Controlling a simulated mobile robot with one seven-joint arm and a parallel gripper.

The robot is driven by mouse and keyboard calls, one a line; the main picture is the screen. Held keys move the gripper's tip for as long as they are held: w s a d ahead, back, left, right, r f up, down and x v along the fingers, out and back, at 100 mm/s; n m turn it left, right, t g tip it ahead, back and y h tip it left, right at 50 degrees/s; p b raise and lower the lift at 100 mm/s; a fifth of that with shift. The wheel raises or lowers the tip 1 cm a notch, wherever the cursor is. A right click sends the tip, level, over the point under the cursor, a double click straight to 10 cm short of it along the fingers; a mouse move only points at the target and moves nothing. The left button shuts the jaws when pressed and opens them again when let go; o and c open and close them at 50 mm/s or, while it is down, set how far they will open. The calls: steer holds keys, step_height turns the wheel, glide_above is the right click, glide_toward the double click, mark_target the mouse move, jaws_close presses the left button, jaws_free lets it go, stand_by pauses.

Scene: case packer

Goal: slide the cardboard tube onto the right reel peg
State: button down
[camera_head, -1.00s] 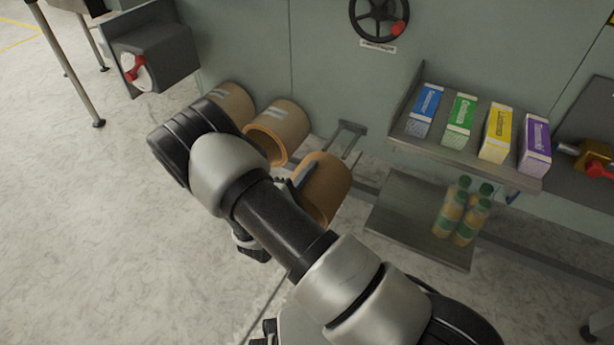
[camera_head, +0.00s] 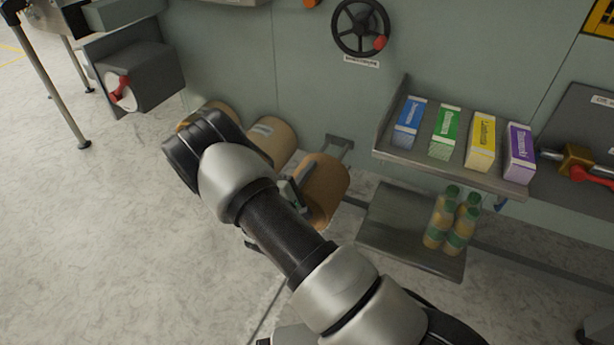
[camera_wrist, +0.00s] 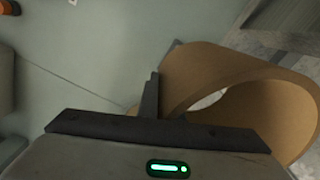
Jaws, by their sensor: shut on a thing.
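The cardboard tube (camera_head: 327,188) is a short, wide brown ring in the middle of the head view. My gripper (camera_head: 293,197) is shut on the left part of its wall, partly hidden by my arm. The wrist view shows the tube (camera_wrist: 215,68) tilted, its hollow facing the camera, with one dark finger (camera_wrist: 149,98) against its wall; the other finger is hidden. The right reel peg (camera_head: 341,147) sticks out from the green panel just behind the tube's upper end. The tube covers its outer part, so I cannot tell whether the peg is inside the tube.
Another brown roll (camera_head: 272,138) and a partly hidden one (camera_head: 222,108) sit left of the peg against the panel. To the right are a shelf with several coloured boxes (camera_head: 445,130) and a lower metal tray (camera_head: 390,232) with several bottles (camera_head: 452,222).

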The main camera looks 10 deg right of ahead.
mark_target(320, 157)
steer(key=shift+b+x, duration=0.9)
steer(key=shift+x, duration=2.5)
steer(key=shift+r, duration=0.1)
steer(key=shift+f, duration=0.25)
steer(key=c, duration=1.9)
jaws_free()
steer(key=shift+o, duration=0.2)
steer(key=shift+f, duration=0.1)
steer(key=p+v, duration=0.3)
steer(key=v, duration=1.4)
steer(key=shift+s, duration=0.15)
steer(key=shift+a, duration=0.15)
